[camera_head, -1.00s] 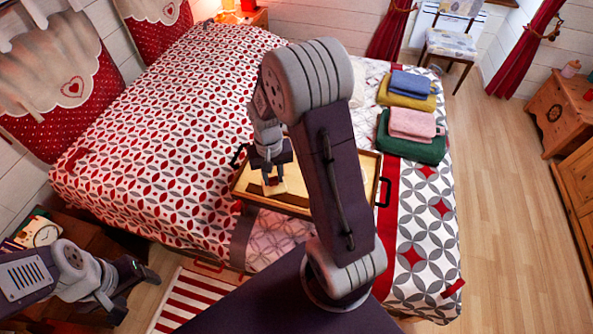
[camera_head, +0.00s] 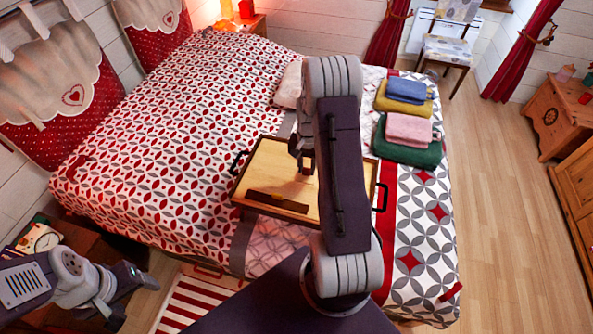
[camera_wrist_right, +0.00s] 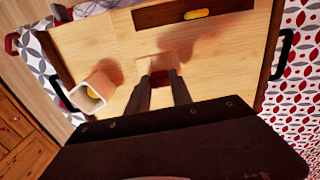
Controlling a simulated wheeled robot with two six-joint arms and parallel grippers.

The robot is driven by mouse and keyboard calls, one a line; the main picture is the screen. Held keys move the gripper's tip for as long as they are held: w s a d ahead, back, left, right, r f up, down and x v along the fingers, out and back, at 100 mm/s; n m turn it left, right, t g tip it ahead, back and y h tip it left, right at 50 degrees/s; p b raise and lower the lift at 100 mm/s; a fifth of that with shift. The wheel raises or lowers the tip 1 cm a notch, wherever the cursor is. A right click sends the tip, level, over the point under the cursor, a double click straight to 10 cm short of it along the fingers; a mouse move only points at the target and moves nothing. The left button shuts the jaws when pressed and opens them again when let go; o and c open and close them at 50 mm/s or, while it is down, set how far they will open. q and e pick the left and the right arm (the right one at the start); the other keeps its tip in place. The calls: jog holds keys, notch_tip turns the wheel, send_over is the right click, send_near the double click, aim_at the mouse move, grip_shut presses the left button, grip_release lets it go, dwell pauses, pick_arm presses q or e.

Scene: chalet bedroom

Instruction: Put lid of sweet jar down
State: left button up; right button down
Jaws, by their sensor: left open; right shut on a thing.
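The wooden tray (camera_head: 270,168) lies on the bed. My right gripper (camera_head: 307,166) is over the tray, partly hidden by my arm. In the right wrist view my right gripper (camera_wrist_right: 160,78) is shut on the red knob of a pale wooden lid (camera_wrist_right: 172,64). A shadow falls beside the lid; its exact height above the tray is hard to tell. The open sweet jar (camera_wrist_right: 86,103), a pale box with something yellow inside, stands on the tray to the left of the lid. The head view hides it behind my arm. My left gripper (camera_head: 132,300) is open and empty at lower left.
A dark brown strip with a yellow piece (camera_wrist_right: 197,14) lies along one tray side. Black handles (camera_wrist_right: 282,55) stick out at the tray ends. Folded towels (camera_head: 407,140) lie on the bed right of the tray. Bare tray surface shows around the lid.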

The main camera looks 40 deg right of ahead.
jog(key=w+f, duration=0.2)
jog(key=w, duration=0.1)
jog(key=w+f, duration=0.1)
jog(key=w, duration=0.1)
jog(key=shift+a+p, duration=0.2)
jog(key=shift+p, duration=0.15)
jog(key=shift+f, duration=0.1)
notch_tip(320, 180, down, 4)
jog(key=shift+r+p, duration=0.2)
jog(key=shift+p, duration=0.4)
jog(key=shift+f, duration=0.3)
jog(key=c, duration=1.4)
grip_release()
jog(key=shift+o, duration=1.3)
